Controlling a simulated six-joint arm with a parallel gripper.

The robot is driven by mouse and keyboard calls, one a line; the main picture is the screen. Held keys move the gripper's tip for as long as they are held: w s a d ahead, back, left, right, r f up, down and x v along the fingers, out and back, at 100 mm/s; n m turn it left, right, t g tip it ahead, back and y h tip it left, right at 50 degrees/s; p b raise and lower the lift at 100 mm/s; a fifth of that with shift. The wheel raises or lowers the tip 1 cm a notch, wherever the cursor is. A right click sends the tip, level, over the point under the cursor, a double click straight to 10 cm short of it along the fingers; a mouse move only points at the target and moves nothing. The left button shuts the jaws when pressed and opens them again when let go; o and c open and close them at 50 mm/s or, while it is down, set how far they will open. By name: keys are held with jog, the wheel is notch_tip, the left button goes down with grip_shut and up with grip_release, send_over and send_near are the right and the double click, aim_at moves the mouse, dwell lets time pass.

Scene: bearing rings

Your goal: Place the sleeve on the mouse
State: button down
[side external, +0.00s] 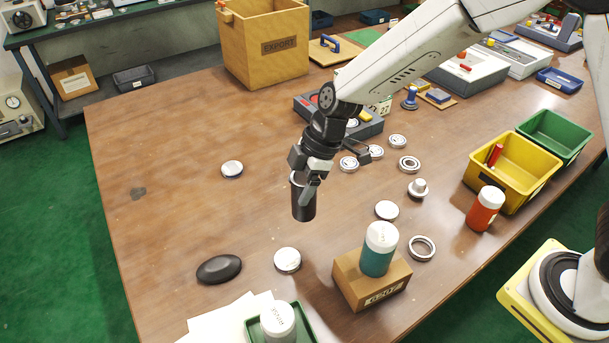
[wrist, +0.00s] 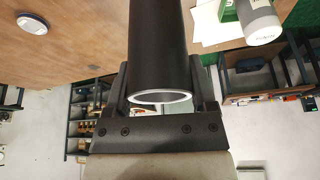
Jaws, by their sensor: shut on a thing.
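The sleeve is a black cylinder (side external: 304,203) held upright above the table in the side view. In the wrist view the sleeve (wrist: 158,45) fills the middle, with a pale ring at its near end. My gripper (side external: 305,183) is shut on the sleeve near its upper end; its fingers (wrist: 160,95) show on both sides of it in the wrist view. The mouse (side external: 219,269) is a dark oval lying on the table, below and to the left of the sleeve in the side view. The mouse is not visible in the wrist view.
A white-topped disc (side external: 287,260) lies right of the mouse. A green tray (side external: 307,329) with a white-lidded container (side external: 278,322) stands near the front. A teal jar (side external: 379,251) stands on a cardboard box (side external: 345,278). The table left of the sleeve is mostly clear.

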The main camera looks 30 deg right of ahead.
jog(key=s+a+r, duration=0.3)
jog(key=s+a, duration=0.3)
jog(key=a, duration=0.5)
jog(key=shift+s+a+r+n, duration=0.2)
jog(key=shift+r+n, duration=0.1)
jog(key=shift+r, duration=0.1)
jog(key=w+a+f, duration=0.7)
jog(key=w+f, duration=0.2)
jog(key=w, duration=0.2)
jog(key=shift+a+f, duration=0.15)
jog(key=shift+a, duration=0.1)
